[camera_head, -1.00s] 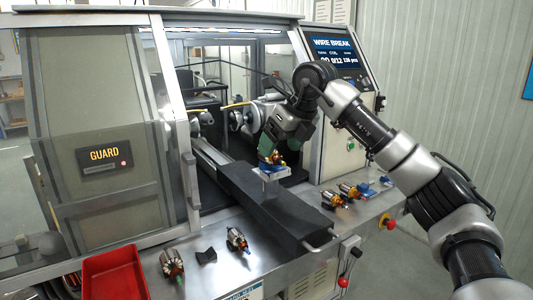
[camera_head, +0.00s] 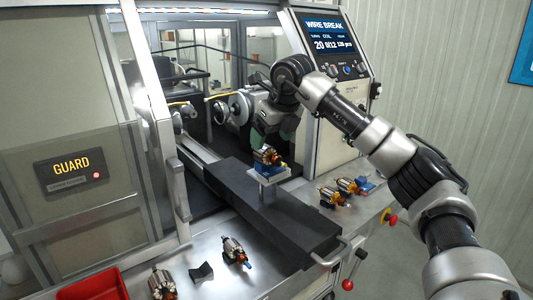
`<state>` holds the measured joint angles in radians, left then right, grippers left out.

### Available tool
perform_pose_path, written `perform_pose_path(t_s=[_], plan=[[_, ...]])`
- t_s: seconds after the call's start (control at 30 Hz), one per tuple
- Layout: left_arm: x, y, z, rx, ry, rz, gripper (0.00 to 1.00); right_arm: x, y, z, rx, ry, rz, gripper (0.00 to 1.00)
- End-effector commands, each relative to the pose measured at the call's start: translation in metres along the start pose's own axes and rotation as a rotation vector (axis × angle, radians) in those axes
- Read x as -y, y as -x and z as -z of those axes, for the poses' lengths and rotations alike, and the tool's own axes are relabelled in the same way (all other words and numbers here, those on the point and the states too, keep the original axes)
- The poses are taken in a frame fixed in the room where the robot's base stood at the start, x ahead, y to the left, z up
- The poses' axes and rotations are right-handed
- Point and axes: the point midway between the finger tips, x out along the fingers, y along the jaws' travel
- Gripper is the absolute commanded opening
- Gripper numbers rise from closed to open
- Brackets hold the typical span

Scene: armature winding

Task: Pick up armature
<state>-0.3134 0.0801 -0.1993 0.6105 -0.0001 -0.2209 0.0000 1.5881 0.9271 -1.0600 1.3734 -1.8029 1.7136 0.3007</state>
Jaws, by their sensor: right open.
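An armature (camera_head: 267,155), with copper and orange parts, rests on a small pale block (camera_head: 268,174) on a post above the dark slide, in the middle of the view. My right gripper (camera_head: 268,140) is open, just above and behind this armature, its green fingers pointing down; I cannot tell whether they touch it. Two more armatures, one nearer (camera_head: 331,197) and one farther (camera_head: 351,186), lie on the steel table to the right. Another armature (camera_head: 235,251) and a further one (camera_head: 163,283) lie at the front left. My left gripper is out of view.
A red tray (camera_head: 95,286) is cut off at the bottom left. A small dark block (camera_head: 201,271) lies between the front armatures. The guard door (camera_head: 75,170) stands left, and the screen panel (camera_head: 330,40) rises behind right. A grey handle (camera_head: 335,252) sticks out at the slide's front.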

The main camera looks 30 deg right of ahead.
Motion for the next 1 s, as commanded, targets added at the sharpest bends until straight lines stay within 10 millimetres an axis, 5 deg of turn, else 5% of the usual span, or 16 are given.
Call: perform_pose_path(t_s=[0.33,0.63,1.0], plan=[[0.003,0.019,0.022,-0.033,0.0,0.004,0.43,-0.003,-0.044,0.008,-0.003,-0.002,0.0,0.83],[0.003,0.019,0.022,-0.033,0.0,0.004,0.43,-0.004,-0.051,0.008,0.0,-0.001,0.0,0.83],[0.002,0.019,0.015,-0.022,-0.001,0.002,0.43,-0.003,-0.051,0.008,0.0,-0.001,0.0,0.27]])
